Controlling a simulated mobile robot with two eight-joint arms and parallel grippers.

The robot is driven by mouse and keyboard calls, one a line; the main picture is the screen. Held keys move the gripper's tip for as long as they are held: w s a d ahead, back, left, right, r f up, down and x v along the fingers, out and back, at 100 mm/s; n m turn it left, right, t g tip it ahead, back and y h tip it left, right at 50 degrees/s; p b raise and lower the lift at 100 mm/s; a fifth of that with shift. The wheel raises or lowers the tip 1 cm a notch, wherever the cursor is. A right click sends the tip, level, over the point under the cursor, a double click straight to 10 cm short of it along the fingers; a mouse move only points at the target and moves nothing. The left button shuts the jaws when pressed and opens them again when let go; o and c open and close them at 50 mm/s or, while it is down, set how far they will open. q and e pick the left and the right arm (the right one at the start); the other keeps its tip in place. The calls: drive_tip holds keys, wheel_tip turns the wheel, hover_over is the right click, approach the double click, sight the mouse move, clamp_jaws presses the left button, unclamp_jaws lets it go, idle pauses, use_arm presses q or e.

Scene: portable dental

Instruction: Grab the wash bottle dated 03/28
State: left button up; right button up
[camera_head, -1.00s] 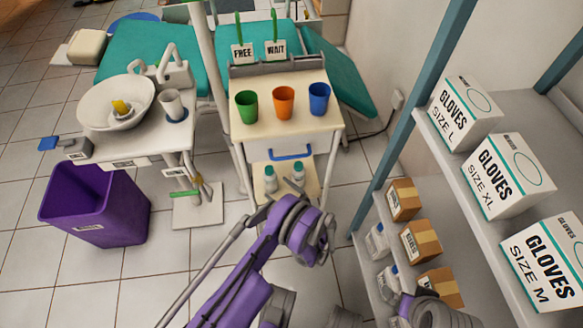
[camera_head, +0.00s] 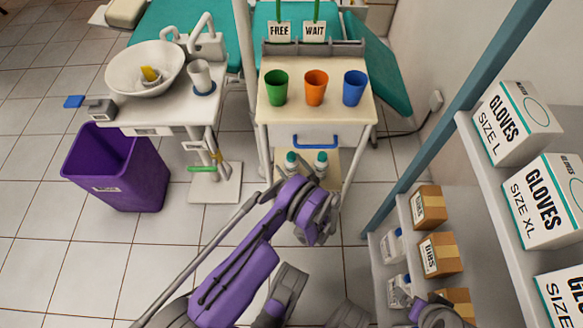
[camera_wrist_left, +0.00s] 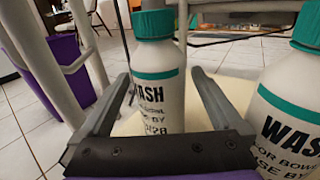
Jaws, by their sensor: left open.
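Two white wash bottles with teal caps stand on the low shelf of the white cart; the left one (camera_head: 291,160) and the right one (camera_head: 321,164) show in the head view. In the left wrist view my left gripper (camera_wrist_left: 161,76) is open, with one finger on each side of the left bottle (camera_wrist_left: 157,88). Its label reads WASH, and its partly hidden date appears to end in 28. The right bottle (camera_wrist_left: 293,105) stands outside the right finger, its date out of frame. In the head view my left arm hides the gripper's fingertips.
Green (camera_head: 276,88), orange (camera_head: 315,88) and blue (camera_head: 354,88) cups stand on the cart top (camera_head: 335,113). A purple bin (camera_head: 120,170) stands left. Shelves with glove boxes (camera_head: 517,122) and brown cartons (camera_head: 440,254) are at right. Cart legs flank the bottles.

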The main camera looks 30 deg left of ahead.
use_arm(q)
drive_tip(key=shift+x, duration=1.15)
clamp_jaws()
